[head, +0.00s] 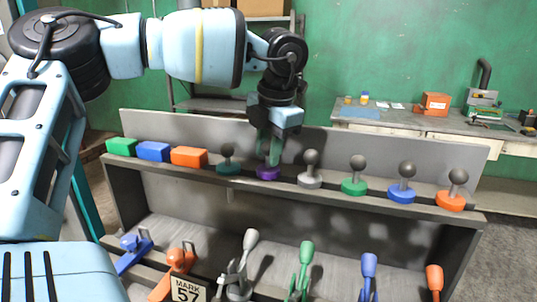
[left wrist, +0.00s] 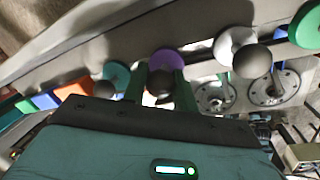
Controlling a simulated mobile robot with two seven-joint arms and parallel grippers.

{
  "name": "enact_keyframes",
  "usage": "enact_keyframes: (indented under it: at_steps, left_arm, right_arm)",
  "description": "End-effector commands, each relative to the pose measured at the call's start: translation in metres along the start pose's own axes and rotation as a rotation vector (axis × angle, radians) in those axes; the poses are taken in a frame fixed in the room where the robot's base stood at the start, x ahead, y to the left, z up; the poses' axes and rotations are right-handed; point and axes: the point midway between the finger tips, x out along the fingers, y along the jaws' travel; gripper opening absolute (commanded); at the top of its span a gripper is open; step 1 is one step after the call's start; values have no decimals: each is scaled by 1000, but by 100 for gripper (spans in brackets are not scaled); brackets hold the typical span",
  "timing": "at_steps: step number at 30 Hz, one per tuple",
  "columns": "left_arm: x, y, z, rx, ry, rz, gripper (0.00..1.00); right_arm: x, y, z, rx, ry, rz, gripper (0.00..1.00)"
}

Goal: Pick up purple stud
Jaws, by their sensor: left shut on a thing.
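The purple stud (head: 268,173) stands upright on the top shelf of the grey rack, between a teal stud (head: 228,166) and a grey stud (head: 310,180). My left gripper (head: 268,155) points down over it, its green fingers on either side of the stud's ball, shut on it. In the left wrist view the purple base (left wrist: 166,60) shows beyond the dark ball (left wrist: 159,83) between the two fingers. The base appears to be at shelf level; whether it touches the shelf I cannot tell. My right gripper is in neither view.
Right along the grey rack (head: 330,200) stand green (head: 354,187), blue (head: 402,194) and orange (head: 451,201) studs. Left are green (head: 121,147), blue (head: 153,151) and orange (head: 189,157) blocks. Several coloured clamps fill the lower shelf. A workbench (head: 400,121) stands behind right.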

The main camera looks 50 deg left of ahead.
Motion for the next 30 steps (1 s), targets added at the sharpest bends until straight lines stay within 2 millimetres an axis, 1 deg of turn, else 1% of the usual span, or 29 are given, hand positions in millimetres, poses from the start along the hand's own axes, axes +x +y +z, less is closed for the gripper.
enact_keyframes:
  at_steps: [8,17,24,27,30]
  left_arm:
    - [-30,6,1,-1,-3,2,4]
    - [-42,-43,-27,6,0,4,4]
    - [-57,-92,-53,5,0,4,4]
    - [-62,-107,-62,4,1,3,4]
    - [-66,-118,-68,2,0,2,4]
  right_arm:
    - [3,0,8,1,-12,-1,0]
    - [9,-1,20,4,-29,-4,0]
    - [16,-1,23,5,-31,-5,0]
    - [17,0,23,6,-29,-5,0]
    - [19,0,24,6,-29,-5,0]
